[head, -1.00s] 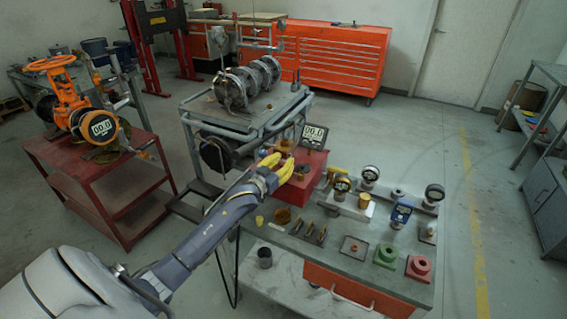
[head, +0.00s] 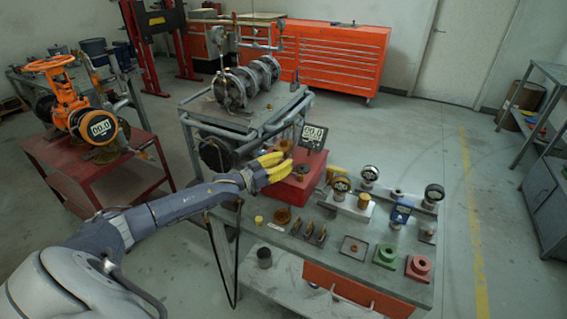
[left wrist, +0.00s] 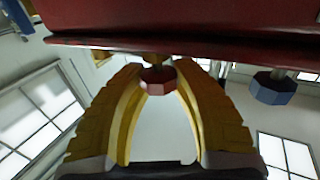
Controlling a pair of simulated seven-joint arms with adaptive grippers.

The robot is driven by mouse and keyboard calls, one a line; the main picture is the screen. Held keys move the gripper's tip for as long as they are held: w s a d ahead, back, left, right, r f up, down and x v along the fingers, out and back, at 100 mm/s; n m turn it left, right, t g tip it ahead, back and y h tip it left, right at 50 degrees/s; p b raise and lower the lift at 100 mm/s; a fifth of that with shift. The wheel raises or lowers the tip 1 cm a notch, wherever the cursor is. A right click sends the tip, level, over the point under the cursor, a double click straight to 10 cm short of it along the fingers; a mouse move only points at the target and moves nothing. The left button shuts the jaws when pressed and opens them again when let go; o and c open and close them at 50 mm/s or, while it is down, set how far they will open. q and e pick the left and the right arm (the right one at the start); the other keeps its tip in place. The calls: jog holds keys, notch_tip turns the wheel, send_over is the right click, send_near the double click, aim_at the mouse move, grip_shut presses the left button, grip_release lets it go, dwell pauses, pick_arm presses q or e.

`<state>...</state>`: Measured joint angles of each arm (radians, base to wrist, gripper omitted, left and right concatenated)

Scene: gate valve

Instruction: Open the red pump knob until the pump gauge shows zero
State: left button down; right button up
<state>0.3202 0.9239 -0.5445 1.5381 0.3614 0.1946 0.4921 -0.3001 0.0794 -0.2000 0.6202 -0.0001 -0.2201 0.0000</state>
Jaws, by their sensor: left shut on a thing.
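The red pump box (head: 292,191) stands on the grey bench with a dark digital gauge (head: 313,134) behind it; the gauge appears to read 00.0. My left gripper (head: 274,168) is at the box's left side, its yellow fingers pointing right. In the left wrist view the red knob (left wrist: 157,78) sits between the yellow fingertips, on a short brass stem below the red box edge. The fingers are shut on it. A blue knob (left wrist: 275,88) is to the right, clear of the fingers. In the head view the fingers hide the red knob. My right gripper is not in view.
Round gauges (head: 434,193), a green block (head: 386,256) and a red block (head: 418,267) lie on the bench to the right. A cart with a flanged pipe (head: 245,83) stands behind. An orange valve (head: 62,100) stands on a red cart at left. The floor at right is clear.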

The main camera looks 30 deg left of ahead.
pick_arm(q)
jog(key=shift+s+d+h, duration=0.1)
jog(key=shift+d+h, duration=0.05)
jog(key=shift+h, duration=0.15)
jog(key=c, duration=1)
grip_release()
jog(key=v, duration=1.2)
jog(key=shift+r, duration=0.1)
